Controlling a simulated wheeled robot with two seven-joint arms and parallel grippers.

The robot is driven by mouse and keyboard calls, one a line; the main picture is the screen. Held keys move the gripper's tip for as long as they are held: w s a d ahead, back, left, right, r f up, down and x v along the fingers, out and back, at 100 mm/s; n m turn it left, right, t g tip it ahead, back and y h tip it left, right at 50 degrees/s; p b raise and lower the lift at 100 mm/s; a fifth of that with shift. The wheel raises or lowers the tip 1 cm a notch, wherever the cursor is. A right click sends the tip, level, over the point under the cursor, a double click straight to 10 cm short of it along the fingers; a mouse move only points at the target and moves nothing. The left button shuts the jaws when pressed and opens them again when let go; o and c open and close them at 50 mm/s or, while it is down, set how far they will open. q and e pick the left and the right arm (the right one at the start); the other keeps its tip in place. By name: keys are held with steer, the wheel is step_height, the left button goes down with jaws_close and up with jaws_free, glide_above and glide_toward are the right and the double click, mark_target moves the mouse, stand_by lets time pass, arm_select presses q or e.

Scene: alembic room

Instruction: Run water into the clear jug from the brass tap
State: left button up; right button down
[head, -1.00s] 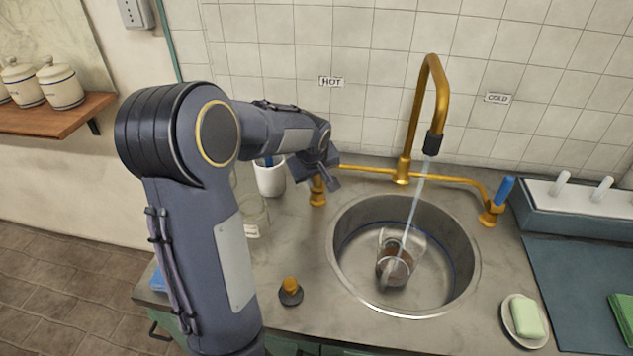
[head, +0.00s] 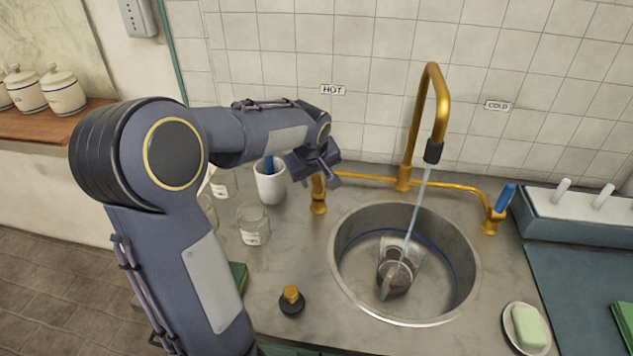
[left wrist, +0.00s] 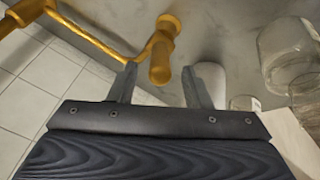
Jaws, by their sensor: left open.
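The brass tap (head: 441,100) arches over the round steel sink (head: 343,290), and a stream of water falls from its dark nozzle. The clear jug (head: 408,252) is in the sink under the stream, with something dark brown showing at it; its water level is hard to tell. My left gripper (head: 327,178) is open at the hot-side brass valve (head: 318,196). In the left wrist view this valve (left wrist: 160,60) shows between the two spread fingers (left wrist: 160,88); contact cannot be told. The cold-side valve (head: 492,218) has a blue lever. My right gripper is not in view.
Left of the sink are a white cup (head: 270,187), a glass jar (head: 253,222) and a small dark bottle with an orange cap (head: 291,301). A soap dish (head: 512,337) and drying rack (head: 535,225) are on the right.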

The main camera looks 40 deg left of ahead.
arm_select(q)
steer(key=shift+v, duration=1.5)
